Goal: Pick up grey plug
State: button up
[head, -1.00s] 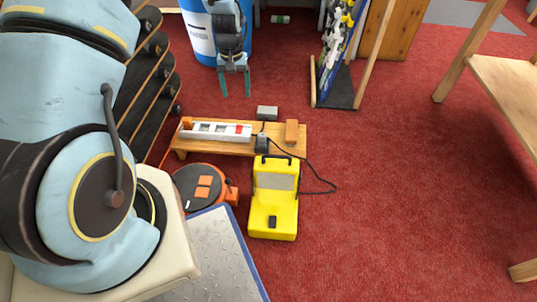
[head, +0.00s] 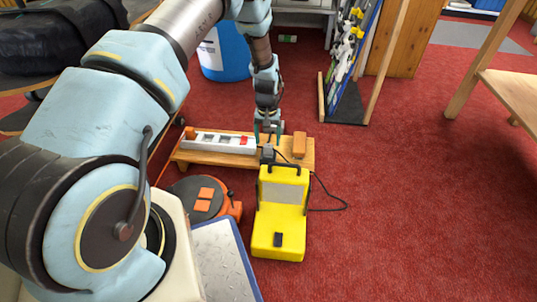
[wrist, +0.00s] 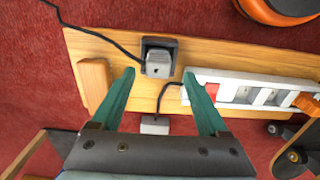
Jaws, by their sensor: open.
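The grey plug (wrist: 158,64) sits at a black block on the wooden board (wrist: 215,55), close to the board's far edge in the wrist view. In the head view a small dark grey shape (head: 268,154), apparently the plug and its block, shows just behind the yellow case. My gripper (wrist: 158,74) is open, with its two green fingers on either side of the plug's near end in the picture. No contact is visible, and the height gap cannot be told. In the head view my gripper (head: 269,132) is low over the board.
A white power strip (wrist: 250,88) with a red switch lies on the board beside one finger. A wooden block (wrist: 94,82) is on the other side. A grey box (wrist: 155,125) shows between the fingers. The yellow case (head: 280,215) and orange reel (head: 205,196) stand nearby; black cables trail around.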

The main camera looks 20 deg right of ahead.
aim_at(268, 145)
notch_tip(268, 145, down, 5)
jog(key=shift+d+r+b, duration=0.1)
jog(key=shift+r+b, duration=0.05)
jog(key=shift+b, duration=0.9)
jog(key=shift+c, duration=0.4)
jog(key=shift+r, duration=0.1)
jog(key=c, duration=1.1)
notch_tip(268, 145, up, 10)
jog(key=p, duration=0.4)
